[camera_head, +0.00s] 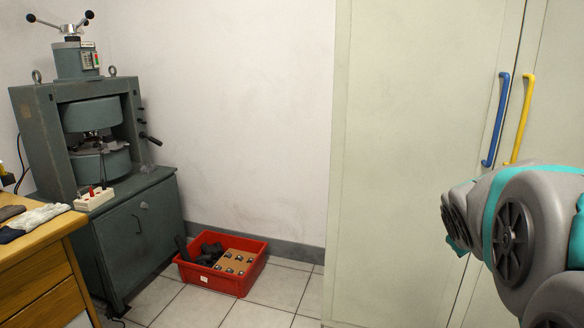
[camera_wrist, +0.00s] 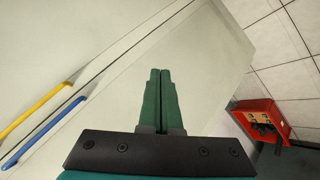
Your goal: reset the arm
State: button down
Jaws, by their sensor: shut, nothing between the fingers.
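My gripper (camera_wrist: 160,72) shows in the wrist view with its two green fingers shut together and nothing between them. It points toward the plain pale door of the cabinet (camera_wrist: 110,45). In the head view my grey and teal arm is bent at the right edge, in front of the cabinet (camera_head: 420,130). My gripper is not visible in the head view.
The cabinet has a blue handle (camera_head: 497,120) and a yellow handle (camera_head: 521,118). A red crate (camera_head: 216,282) with several dark parts stands on the tiled floor. A green-grey magnet machine (camera_head: 42,130) and wooden desk (camera_head: 45,270) are at left.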

jog(key=s+a+f+g+y, duration=0.2)
jog(key=s+a+f, duration=0.3)
jog(key=s+a, duration=0.3)
jog(key=s+a+f+m+g+y, duration=0.1)
jog(key=s+a+f+g, duration=0.3)
jog(key=s+a, duration=0.4)
jog(key=s+a+f+m+g+y, duration=0.1)
jog(key=s+a+f+g+y, duration=0.2)
jog(key=s+a+f, duration=0.3)
jog(key=s+a, duration=0.3)
jog(key=s, duration=0.3)
jog(key=shift+a+f, duration=0.1)
